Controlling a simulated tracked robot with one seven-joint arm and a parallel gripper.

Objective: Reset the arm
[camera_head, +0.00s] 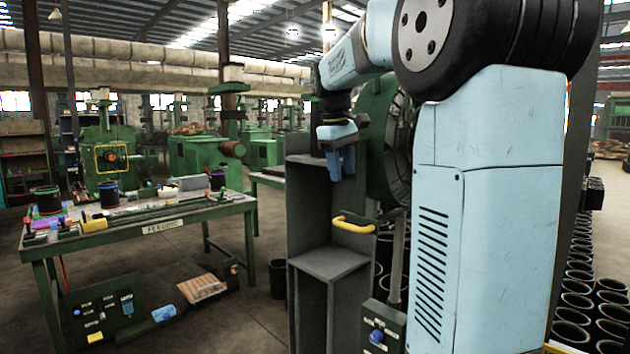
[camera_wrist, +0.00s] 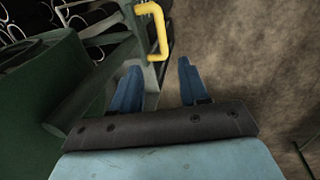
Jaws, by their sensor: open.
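My gripper (camera_head: 341,160) hangs from my light-blue arm near the middle of the head view, in front of a grey open cabinet (camera_head: 318,255). Its two blue fingers point down. In the wrist view my gripper (camera_wrist: 157,85) shows its fingers spread apart with nothing between them. A yellow handle (camera_head: 354,224) lies below and slightly right of my gripper in the head view. The yellow handle also shows beyond the left finger in the wrist view (camera_wrist: 155,28). My arm hides part of the machinery behind it.
A green workbench (camera_head: 150,228) with black cylinders and tools stands at left. A large green wheel-like machine part (camera_head: 376,130) is close behind my arm. Several black rubber sleeves (camera_head: 580,300) stand on the floor at right. Open floor (camera_head: 215,325) lies between bench and cabinet.

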